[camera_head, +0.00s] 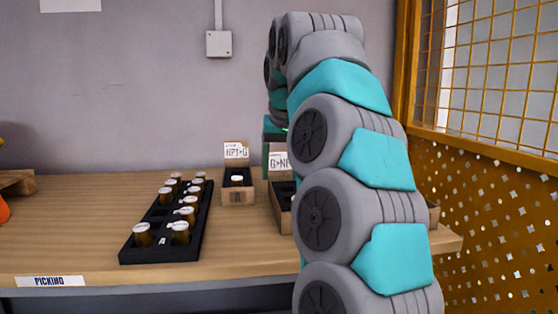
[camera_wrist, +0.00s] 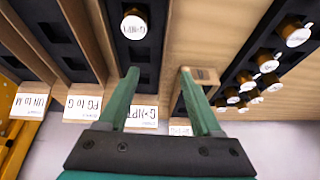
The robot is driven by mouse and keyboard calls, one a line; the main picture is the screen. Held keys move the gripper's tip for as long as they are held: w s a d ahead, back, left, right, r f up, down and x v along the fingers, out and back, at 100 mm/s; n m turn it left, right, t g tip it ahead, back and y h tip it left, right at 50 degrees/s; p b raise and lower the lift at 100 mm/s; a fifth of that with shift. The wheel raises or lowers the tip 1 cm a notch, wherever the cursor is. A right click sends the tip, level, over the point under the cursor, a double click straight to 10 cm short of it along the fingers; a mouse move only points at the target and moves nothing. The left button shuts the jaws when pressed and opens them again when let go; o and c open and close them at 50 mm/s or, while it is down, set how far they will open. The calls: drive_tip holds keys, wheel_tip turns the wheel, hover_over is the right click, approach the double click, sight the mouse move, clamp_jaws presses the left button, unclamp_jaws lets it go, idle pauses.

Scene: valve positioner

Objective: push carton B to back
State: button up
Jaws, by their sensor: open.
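No letter B is clearly readable, so I cannot tell for sure which carton is carton B. A small open carton (camera_head: 237,197) labelled NPT>G stands at the back of the table with one white-capped piece inside and a small unreadable mark on its front. It seems to show in the wrist view (camera_wrist: 205,76), by the right fingertip. A second carton labelled G>NPT (camera_head: 282,207) is right of it, partly hidden by my arm; the wrist view shows one white-capped piece in it (camera_wrist: 134,27). My gripper (camera_wrist: 158,73) is open and empty above these cartons. Contact is unclear.
A black rack (camera_head: 160,249) with several white-capped brown bottles stands left of the cartons. More cartons labelled PG to G (camera_wrist: 96,108) and UN to M (camera_wrist: 30,104) stand farther along. A yellow mesh fence (camera_head: 480,190) bounds the right. The table's left middle is clear.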

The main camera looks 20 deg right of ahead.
sight(279, 200)
drive_tip(key=shift+s+r, duration=0.15)
idle(0.4)
drive_tip(key=b+x, duration=0.4)
drive_tip(key=x, duration=0.2)
drive_tip(key=shift+s+d+b, duration=0.1)
drive_tip(key=shift+b, duration=0.2)
drive_tip(key=shift+x, duration=0.95)
clamp_jaws()
